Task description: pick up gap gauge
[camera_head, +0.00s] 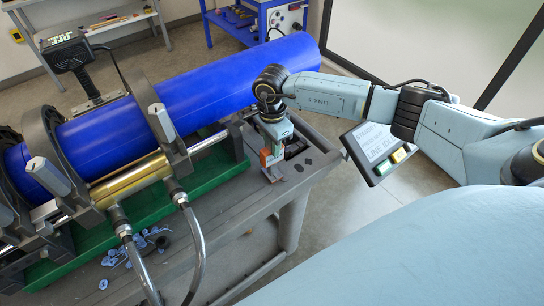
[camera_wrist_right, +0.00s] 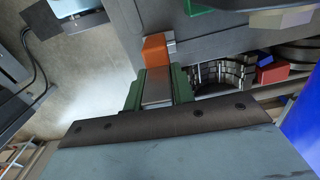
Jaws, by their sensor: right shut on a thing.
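My right gripper (camera_head: 272,166) points down at the grey cart top, just right of the blue pipe. In the right wrist view its two green fingers (camera_wrist_right: 157,86) are shut on the gap gauge. The gauge shows there as a grey metal piece between the fingers, with an orange block (camera_wrist_right: 155,51) at its far end. In the head view the orange part (camera_head: 265,158) shows at the fingertips. I cannot tell whether the gauge touches the cart top. My left gripper is not in view.
The blue pipe (camera_head: 235,78) lies in the clamps of the fusion machine over a green bed (camera_head: 222,172). Dark half-ring inserts (camera_wrist_right: 222,72) and a red block (camera_wrist_right: 272,73) lie near the gripper. A tilted display panel (camera_head: 377,148) stands to the right. Blue shavings (camera_head: 135,246) lie front left.

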